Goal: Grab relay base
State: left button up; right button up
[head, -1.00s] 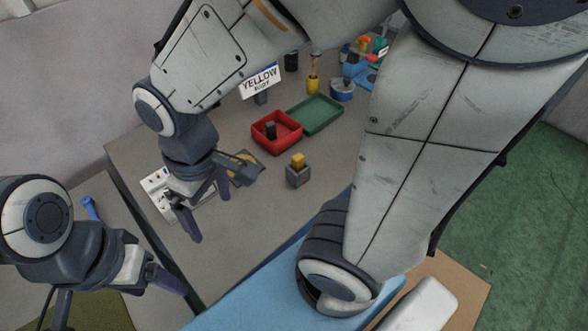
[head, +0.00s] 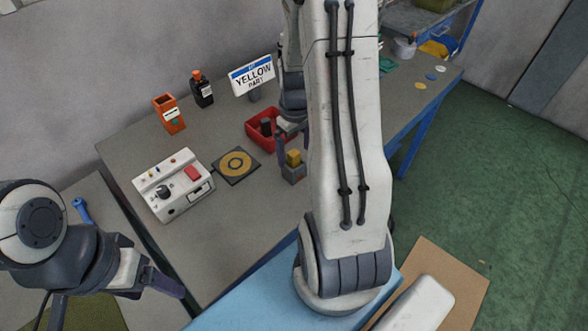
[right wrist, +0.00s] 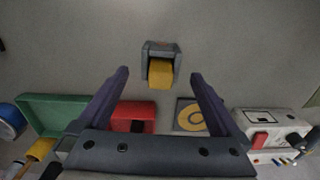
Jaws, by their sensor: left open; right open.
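A small dark grey block with a yellow top (head: 293,172), which looks like the relay base, stands on the grey table in front of the red tray. In the right wrist view the block (right wrist: 160,48) lies just beyond and between the fingertips. My right gripper (right wrist: 159,73) is open and empty; in the head view it (head: 290,143) hangs close to the block, partly hidden by my arm. My left gripper (head: 120,300) is open and empty at the lower left, away from the block.
The red tray (head: 252,128) holds a dark piece. A square pad with a yellow ring (head: 236,165) and a white control box (head: 172,187) lie to the left. A YELLOW PART sign (head: 252,76), black bottle (head: 201,89) and orange holder (head: 169,114) stand behind. A green tray (right wrist: 60,114) shows in the wrist view.

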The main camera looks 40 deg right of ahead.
aim_at(294, 163)
jog(key=shift+f+p, duration=0.55)
jog(key=shift+f, duration=2.45)
jog(key=shift+w, duration=0.1)
jog(key=c, duration=1.5)
jog(key=shift+o, duration=0.2)
jog(key=shift+r, duration=0.1)
